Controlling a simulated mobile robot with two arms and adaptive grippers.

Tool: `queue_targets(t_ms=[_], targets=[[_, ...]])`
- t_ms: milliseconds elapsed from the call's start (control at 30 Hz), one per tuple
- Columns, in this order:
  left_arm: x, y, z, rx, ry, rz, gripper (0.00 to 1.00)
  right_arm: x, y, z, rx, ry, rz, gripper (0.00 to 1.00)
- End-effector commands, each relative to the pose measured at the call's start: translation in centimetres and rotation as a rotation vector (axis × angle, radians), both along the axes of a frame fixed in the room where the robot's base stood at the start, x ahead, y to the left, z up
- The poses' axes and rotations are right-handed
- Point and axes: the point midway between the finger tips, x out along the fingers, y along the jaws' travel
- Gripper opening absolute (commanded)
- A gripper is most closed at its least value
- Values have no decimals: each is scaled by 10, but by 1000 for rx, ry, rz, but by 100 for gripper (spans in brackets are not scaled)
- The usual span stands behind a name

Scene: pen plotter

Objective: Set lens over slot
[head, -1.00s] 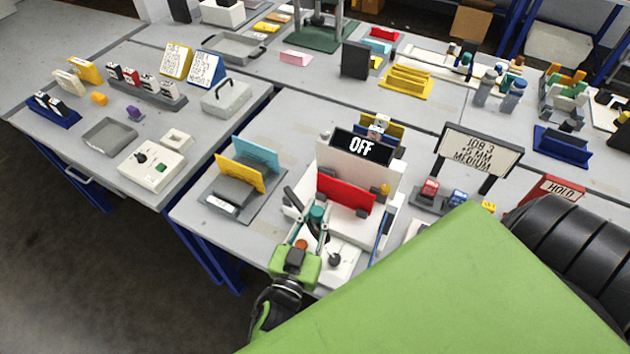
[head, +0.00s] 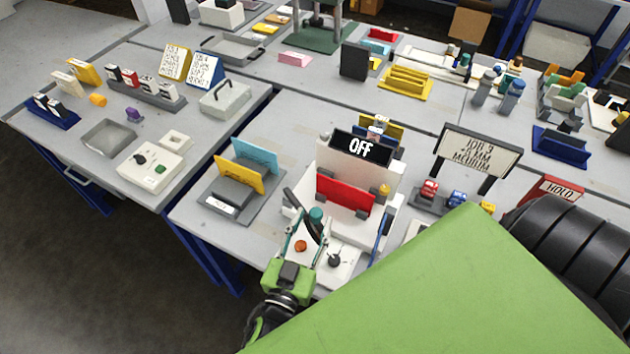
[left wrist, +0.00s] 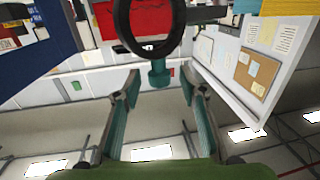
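The lens shows in the left wrist view as a dark ring (left wrist: 116,28) with a teal knob (left wrist: 158,75) below it. In the head view the dark ring (head: 301,206) is a thin tilted bar beside the teal knob (head: 316,214), over the front of the white plotter machine (head: 380,218). My left gripper (head: 302,240) is just in front, below the ring. Its teal-padded fingers (left wrist: 160,92) are spread apart, with gaps on both sides of the knob. I cannot tell which part is the slot. My right gripper is out of view.
A grey stand with yellow and blue plates (head: 240,177) is to the left. My green arm cover hides the lower right.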

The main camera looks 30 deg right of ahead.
Motion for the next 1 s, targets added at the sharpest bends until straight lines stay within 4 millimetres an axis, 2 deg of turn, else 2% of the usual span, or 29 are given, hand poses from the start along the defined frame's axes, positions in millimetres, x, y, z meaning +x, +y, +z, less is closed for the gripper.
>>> queue_targets(t_ms=[33, 200, 400, 567, 833, 967, 1000], targets=[[-8, 11, -2, 4, 2, 0, 38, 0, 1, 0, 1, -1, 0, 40], [-31, 40, -1, 3, 1, 0, 38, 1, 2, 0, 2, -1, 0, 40], [-50, 64, 0, 0, 0, 1, 38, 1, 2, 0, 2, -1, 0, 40], [-56, 72, 0, 1, -1, 1, 38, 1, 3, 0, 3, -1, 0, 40], [-57, 73, 0, 0, -1, 1, 38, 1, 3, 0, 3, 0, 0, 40], [-55, 81, -3, 2, -3, -2, 5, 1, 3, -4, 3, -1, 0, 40], [-54, 89, -6, 5, -8, -5, 0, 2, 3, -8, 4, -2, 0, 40]])
